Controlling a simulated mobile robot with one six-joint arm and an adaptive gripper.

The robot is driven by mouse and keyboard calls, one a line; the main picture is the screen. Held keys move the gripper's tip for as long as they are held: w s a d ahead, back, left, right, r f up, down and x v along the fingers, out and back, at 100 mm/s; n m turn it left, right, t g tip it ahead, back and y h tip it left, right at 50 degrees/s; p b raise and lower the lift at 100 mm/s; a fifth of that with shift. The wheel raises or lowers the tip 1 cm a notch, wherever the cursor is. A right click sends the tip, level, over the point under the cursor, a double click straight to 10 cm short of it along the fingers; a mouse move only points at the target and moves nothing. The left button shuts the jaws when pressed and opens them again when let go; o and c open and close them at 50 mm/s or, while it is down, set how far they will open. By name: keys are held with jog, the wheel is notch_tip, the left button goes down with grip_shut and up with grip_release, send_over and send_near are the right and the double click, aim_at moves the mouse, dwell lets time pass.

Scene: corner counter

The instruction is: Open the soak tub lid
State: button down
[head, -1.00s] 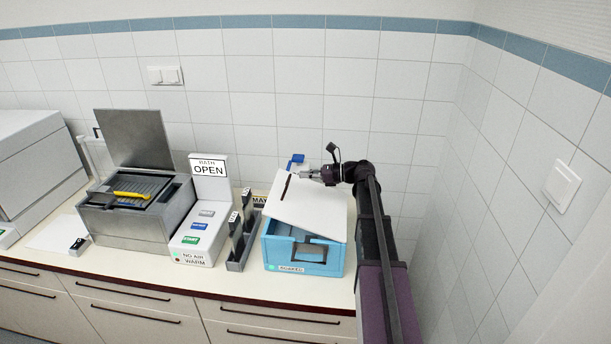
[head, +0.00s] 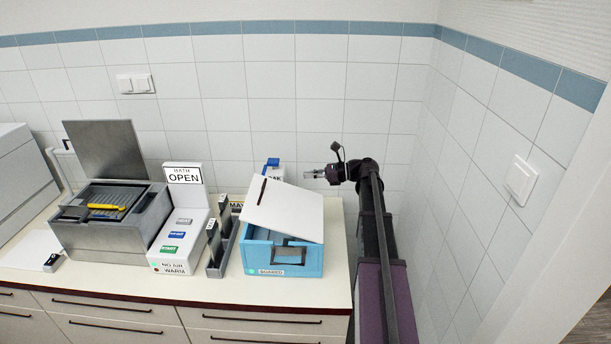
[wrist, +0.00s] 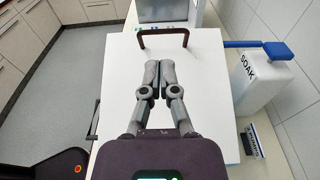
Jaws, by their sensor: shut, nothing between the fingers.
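The soak tub (head: 258,260) is a light blue box labelled "SOAKED" on the counter, left of my arm in the head view. Its white lid (head: 285,212) sits tilted over it, with blue tub showing below the lid's front edge. The lid's dark bar handle (head: 263,190) is at its left side. In the wrist view, the lid (wrist: 205,85) fills the middle and the handle (wrist: 163,33) stands beyond my fingertips. My gripper (head: 308,174) is shut and empty, above the lid and apart from the handle; it also shows in the wrist view (wrist: 160,66).
A white bottle marked "SOAK" with a blue top (wrist: 262,75) stands beside the tub. A grey rack (head: 222,250), a white control box (head: 182,240) and an open metal bath (head: 110,225) stand to the left. The tiled side wall (head: 455,180) is close on the right.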

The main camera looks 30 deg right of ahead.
aim_at(269, 199)
jog(key=a+f+b, duration=0.1)
jog(key=w+a+f+b, duration=0.1)
jog(key=f, duration=0.1)
jog(key=w+a+f+b, duration=0.1)
jog(key=f+b, duration=0.1)
jog(key=shift+a, duration=0.25)
jog(key=shift+h, duration=0.3)
jog(key=shift+w+a, duration=0.1)
jog(key=shift+b+x, duration=0.85)
jog(key=shift+x, duration=4.1)
jog(key=shift+a, duration=0.1)
